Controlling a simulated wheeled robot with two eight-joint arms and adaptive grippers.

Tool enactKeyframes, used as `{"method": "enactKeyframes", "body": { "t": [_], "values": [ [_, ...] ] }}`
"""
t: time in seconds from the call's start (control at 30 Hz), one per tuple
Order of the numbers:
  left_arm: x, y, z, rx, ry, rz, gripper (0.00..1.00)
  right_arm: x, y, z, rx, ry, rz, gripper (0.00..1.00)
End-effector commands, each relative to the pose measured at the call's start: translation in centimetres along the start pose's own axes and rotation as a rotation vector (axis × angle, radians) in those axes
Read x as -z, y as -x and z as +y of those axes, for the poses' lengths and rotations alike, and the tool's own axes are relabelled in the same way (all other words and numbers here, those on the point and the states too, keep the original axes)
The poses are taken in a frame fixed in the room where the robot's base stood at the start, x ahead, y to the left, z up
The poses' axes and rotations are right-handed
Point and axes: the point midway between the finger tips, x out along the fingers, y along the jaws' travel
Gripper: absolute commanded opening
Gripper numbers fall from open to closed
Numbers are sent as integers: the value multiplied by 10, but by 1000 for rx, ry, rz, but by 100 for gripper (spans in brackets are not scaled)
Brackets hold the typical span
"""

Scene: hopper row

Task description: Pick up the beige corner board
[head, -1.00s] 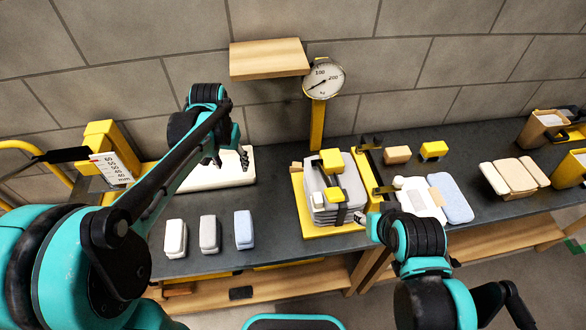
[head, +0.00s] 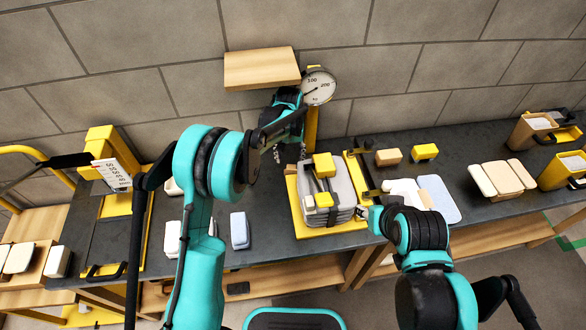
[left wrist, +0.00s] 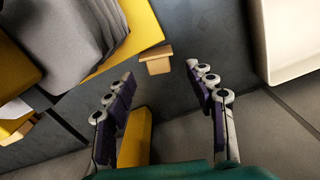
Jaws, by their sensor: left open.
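The beige corner board (left wrist: 156,58) appears as a small tan piece beside the yellow-edged stack in the left wrist view. In the head view a bit of it (head: 290,169) shows at the upper left of the stack of grey slabs (head: 342,186). My left gripper (left wrist: 162,82) is open and empty. Its two fingers point toward the board, which lies beyond the tips, roughly between them and apart from them. In the head view my left gripper (head: 289,153) is above the bench just left of the stack. My right gripper (head: 366,212) is at the stack's lower right; its jaws are too small to read.
A yellow post carries a round dial (head: 319,86) behind the stack. A wooden shelf (head: 261,69) sticks out from the wall above my left gripper. A white tray (left wrist: 293,40) lies right in the wrist view. Pale blocks (head: 239,230) lie on the bench front.

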Motion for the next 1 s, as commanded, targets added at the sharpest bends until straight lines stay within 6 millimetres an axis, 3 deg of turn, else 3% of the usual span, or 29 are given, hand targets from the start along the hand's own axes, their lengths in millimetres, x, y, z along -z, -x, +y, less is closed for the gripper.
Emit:
{"method": "enactKeyframes", "body": {
  "t": [0.4, 0.67, 0.8, 1.0],
  "values": [
    [0, -54, 3, 0, -1, 0, 55, -13, -19, 0, 0, 0, 0, 40],
    [0, -57, 3, 0, -1, 0, 55, -13, -18, 0, 0, 0, 0, 40],
    [0, -57, 3, 0, -1, 0, 22, -13, -18, 0, 0, 0, 0, 40],
    [0, -57, 3, 0, -1, 0, 18, -13, -18, 0, 0, 0, 0, 40]
  ]
}}
